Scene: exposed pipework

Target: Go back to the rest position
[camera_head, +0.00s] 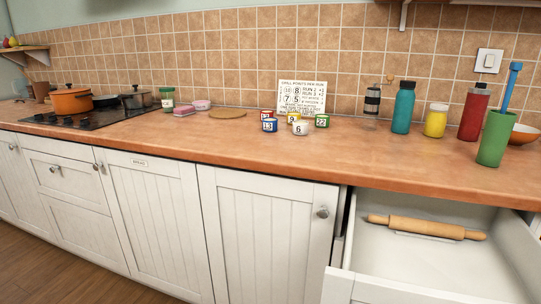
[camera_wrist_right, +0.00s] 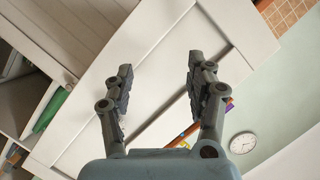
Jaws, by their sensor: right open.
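My right gripper (camera_wrist_right: 155,85) is in the right wrist view, open and empty, with its two dark fingers spread apart. A white panelled surface (camera_wrist_right: 165,45) lies behind the fingers, and I cannot tell how far off it is. Neither gripper shows in the head view, and my left gripper is in no view. In the head view the open drawer (camera_head: 420,266) at the lower right holds a wooden rolling pin (camera_head: 425,227).
The wooden counter (camera_head: 240,145) runs across the head view. Several numbered small tins (camera_head: 300,128) stand mid-counter before a sign (camera_head: 302,92). Bottles, such as a teal one (camera_head: 403,107), and a green cup (camera_head: 493,138) stand right. An orange pot (camera_head: 72,101) sits on the hob (camera_head: 90,118).

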